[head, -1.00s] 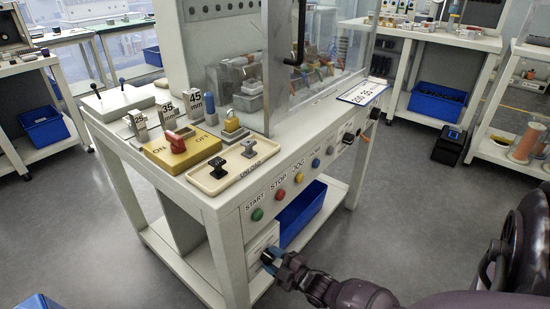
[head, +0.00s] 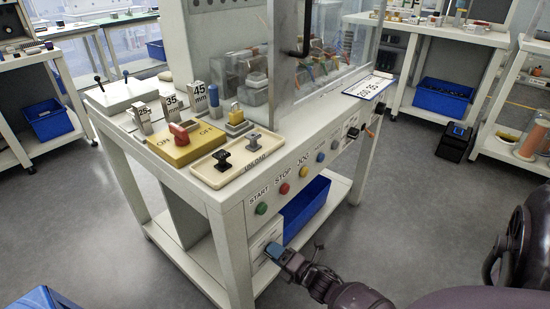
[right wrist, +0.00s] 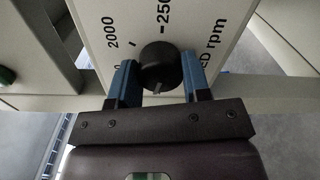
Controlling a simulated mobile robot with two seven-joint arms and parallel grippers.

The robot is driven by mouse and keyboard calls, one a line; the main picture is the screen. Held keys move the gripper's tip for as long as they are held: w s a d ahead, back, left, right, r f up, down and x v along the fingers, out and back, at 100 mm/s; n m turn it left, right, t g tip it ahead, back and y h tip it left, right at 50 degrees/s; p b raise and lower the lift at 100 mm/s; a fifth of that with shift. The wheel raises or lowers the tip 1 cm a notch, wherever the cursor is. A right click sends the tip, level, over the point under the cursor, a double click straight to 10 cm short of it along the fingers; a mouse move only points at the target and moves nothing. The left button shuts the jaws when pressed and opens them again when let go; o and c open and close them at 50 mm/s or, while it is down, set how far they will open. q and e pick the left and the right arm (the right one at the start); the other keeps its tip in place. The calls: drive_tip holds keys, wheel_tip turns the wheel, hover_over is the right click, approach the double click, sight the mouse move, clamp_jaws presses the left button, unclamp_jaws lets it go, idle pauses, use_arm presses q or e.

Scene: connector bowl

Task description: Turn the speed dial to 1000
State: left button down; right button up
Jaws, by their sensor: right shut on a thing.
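The speed dial (right wrist: 158,66) is a round black knob on a white panel (right wrist: 205,22) marked 2000, 250-something and "ED rpm" in the right wrist view. My right gripper (right wrist: 158,80) has its blue fingers on either side of the knob and is shut on it. The 1000 mark does not show, and I cannot tell where the knob points. In the head view my right gripper (head: 273,250) is at the white dial box (head: 262,239) under the bench front, and it hides the dial. My left gripper is not in view.
The workbench (head: 238,212) carries START, STOP and JOG buttons above the dial box. A blue bin (head: 304,208) sits just right of the box on the lower shelf. A yellow ON/OFF switch block (head: 188,150) and an UNLOAD tray (head: 231,178) are on top.

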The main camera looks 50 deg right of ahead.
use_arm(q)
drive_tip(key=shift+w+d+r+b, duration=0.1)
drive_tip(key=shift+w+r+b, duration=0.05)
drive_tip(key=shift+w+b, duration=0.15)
use_arm(e)
drive_tip(key=shift+s+f+n, duration=0.1)
drive_tip(key=shift+f+n, duration=0.05)
drive_tip(key=shift+n, duration=1.05)
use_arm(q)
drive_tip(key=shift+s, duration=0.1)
use_arm(e)
drive_tip(key=o, duration=0.9)
use_arm(q)
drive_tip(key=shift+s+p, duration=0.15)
drive_tip(key=shift+p, duration=0.55)
use_arm(e)
drive_tip(key=s, duration=1)
drive_tip(key=shift+s+d+r, duration=0.25)
drive_tip(key=shift+s+d, duration=0.1)
